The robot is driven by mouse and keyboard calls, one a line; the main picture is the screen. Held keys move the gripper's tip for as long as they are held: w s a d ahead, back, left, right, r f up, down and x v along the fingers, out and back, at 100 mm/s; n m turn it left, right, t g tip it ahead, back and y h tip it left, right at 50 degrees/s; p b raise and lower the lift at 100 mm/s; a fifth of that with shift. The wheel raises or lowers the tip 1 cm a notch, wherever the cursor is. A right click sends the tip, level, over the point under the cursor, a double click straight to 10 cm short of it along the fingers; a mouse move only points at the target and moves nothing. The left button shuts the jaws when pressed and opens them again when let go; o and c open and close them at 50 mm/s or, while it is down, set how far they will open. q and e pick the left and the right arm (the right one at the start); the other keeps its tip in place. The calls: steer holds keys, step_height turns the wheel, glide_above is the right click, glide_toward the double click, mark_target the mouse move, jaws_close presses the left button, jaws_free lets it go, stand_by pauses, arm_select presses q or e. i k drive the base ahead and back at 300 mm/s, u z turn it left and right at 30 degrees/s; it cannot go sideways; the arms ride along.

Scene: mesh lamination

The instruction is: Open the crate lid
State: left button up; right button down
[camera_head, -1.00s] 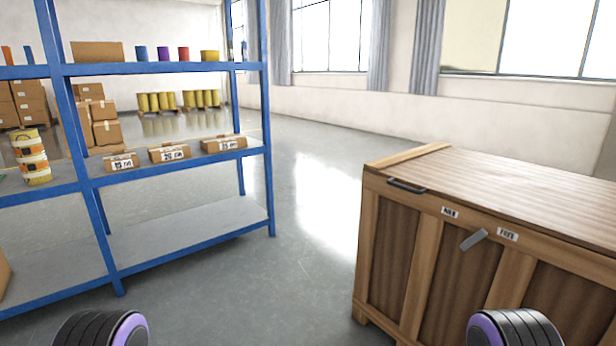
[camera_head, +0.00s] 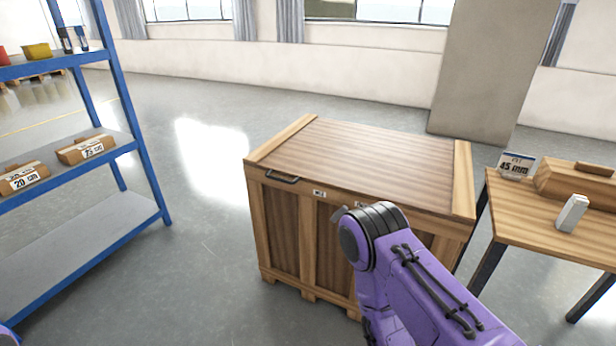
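The wooden crate (camera_head: 285,235) stands on the floor in the middle of the view. Its lid (camera_head: 365,155) lies flat and closed on top. A dark handle (camera_head: 282,177) sits at the left of the front edge. Two small labels are on the front; my purple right arm covers part of the right one and the front's right side. The grey lever between the labels, seen earlier, is largely or fully hidden behind my arm. Neither gripper can be made out; only a sliver of my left arm shows at the lower left corner.
A blue shelf rack (camera_head: 150,180) with boxes stands at the left. A wooden table (camera_head: 540,230) at the right holds a box (camera_head: 575,185), a 45 mm sign (camera_head: 516,166) and a small white object (camera_head: 572,213). A pillar (camera_head: 490,75) rises behind the crate. Floor between rack and crate is clear.

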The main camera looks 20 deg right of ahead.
mark_target(427, 175)
steer(key=z, duration=0.8)
steer(key=i, duration=0.9)
steer(key=z, duration=0.25)
